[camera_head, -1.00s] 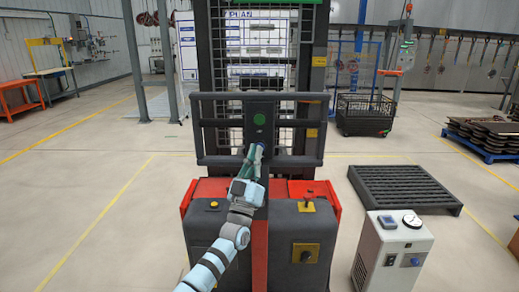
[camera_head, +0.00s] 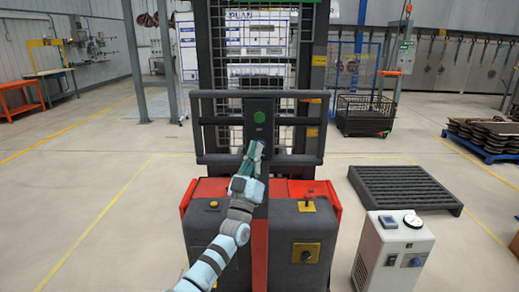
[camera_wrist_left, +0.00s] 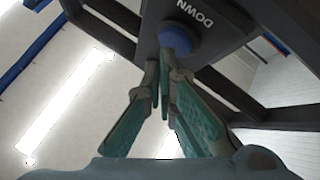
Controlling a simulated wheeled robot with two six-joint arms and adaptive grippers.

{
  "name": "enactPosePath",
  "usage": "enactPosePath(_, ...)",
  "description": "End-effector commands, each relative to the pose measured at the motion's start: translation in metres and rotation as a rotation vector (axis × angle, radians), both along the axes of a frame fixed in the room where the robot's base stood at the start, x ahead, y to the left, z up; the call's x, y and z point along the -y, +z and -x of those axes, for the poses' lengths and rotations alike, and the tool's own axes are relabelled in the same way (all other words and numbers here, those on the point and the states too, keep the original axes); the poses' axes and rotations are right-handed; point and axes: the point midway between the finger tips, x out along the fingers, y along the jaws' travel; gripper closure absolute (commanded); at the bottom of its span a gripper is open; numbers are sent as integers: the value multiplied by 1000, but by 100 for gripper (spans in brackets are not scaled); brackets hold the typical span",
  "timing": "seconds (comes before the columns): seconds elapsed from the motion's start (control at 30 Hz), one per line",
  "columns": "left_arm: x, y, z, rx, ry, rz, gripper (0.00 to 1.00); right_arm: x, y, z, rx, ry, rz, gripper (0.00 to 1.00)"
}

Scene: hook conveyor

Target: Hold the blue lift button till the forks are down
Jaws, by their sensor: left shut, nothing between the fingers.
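The blue lift button (camera_wrist_left: 182,38) sits on a dark panel marked DOWN in the left wrist view. In the head view my gripper hides it. My left gripper (camera_head: 254,148) is shut and empty, its fingers pointing up at the panel below a green round button (camera_head: 259,117). In the left wrist view its fingertips (camera_wrist_left: 164,62) overlap the lower edge of the blue button; I cannot tell how far it is pressed. The stacker (camera_head: 285,222) stands straight ahead, with a dark frame and mesh mast. Its forks are hidden. My right gripper is out of view.
A white cabinet with a gauge (camera_head: 392,250) stands at the front right. A dark pallet (camera_head: 404,187) lies behind it. A black wire basket (camera_head: 366,116) and a blue pallet with dark parts (camera_head: 486,152) are farther back. The floor at left is clear.

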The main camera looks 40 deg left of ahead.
Motion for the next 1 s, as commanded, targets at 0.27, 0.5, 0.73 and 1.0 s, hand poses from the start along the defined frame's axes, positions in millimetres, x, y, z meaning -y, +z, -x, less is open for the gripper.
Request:
enactPosePath(0.27,0,0,0,0,0,0,100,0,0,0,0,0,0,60)
enactPosePath(0.5,-1,0,-2,0,0,0,100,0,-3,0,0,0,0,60)
enactPosePath(0.73,-3,0,-4,0,0,0,100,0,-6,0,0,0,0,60)
enactPosePath(1.0,-4,0,-6,0,-1,-1,100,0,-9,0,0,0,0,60)
